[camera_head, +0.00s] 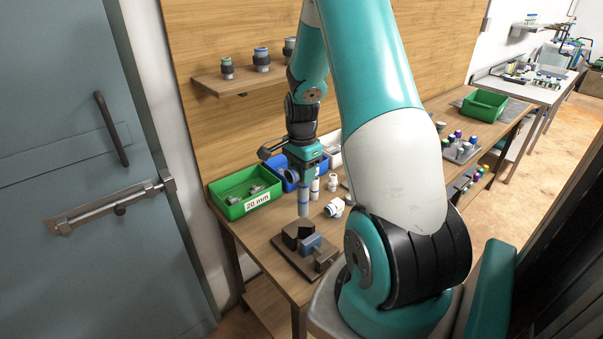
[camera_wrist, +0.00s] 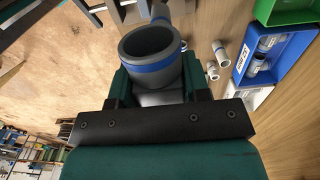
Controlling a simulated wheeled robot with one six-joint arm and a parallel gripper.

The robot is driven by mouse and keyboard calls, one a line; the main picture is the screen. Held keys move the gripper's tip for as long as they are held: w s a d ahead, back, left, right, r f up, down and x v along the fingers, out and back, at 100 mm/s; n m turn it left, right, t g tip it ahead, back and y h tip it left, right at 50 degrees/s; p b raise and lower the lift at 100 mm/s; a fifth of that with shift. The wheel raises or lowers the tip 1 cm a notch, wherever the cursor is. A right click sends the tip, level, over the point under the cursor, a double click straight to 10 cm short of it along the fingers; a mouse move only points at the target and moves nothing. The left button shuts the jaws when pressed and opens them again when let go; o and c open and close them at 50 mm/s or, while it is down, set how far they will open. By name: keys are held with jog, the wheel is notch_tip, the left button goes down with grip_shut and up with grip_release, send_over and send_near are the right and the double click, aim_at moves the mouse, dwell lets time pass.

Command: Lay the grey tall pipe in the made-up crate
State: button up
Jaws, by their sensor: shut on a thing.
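My gripper (camera_head: 304,163) is shut on the grey tall pipe (camera_head: 303,203). The pipe hangs roughly upright below the jaws, above the bench near the vise. In the wrist view the pipe (camera_wrist: 151,50) sits between the fingers, its open, blue-banded end toward the camera. A green crate (camera_head: 484,106) stands on the bench at the back right, away from my gripper, and looks empty. I cannot tell from any marking whether it is the made-up crate. The pipe's upper part is hidden by the gripper in the head view.
A green "20 mm" bin (camera_head: 246,208), a blue bin (camera_head: 287,186) and a white bin stand along the wall. A dark vise (camera_head: 309,246) is at the bench's front. A tray of coloured fittings (camera_head: 460,150) sits before the green crate.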

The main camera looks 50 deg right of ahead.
jog(key=shift+r+p, duration=0.5)
jog(key=shift+r, duration=0.6)
jog(key=shift+c, duration=0.5)
jog(key=shift+r, duration=0.3)
notch_tip(320, 180, up, 6)
jog(key=p, duration=0.3)
jog(key=shift+r, duration=0.25)
jog(key=w+a+f+n+b, duration=0.1)
jog(key=a+f+n+b, duration=0.8)
jog(key=a+f, duration=0.5)
jog(key=w+a+f+n+b, duration=0.2)
jog(key=a+f+n+b, duration=0.7)
jog(key=f, duration=1.1)
jog(key=a+n, duration=0.2)
jog(key=a, duration=0.2)
jog(key=shift+a+n+b, duration=0.3)
jog(key=shift+a+n, duration=0.05)
jog(key=shift+n, duration=0.05)
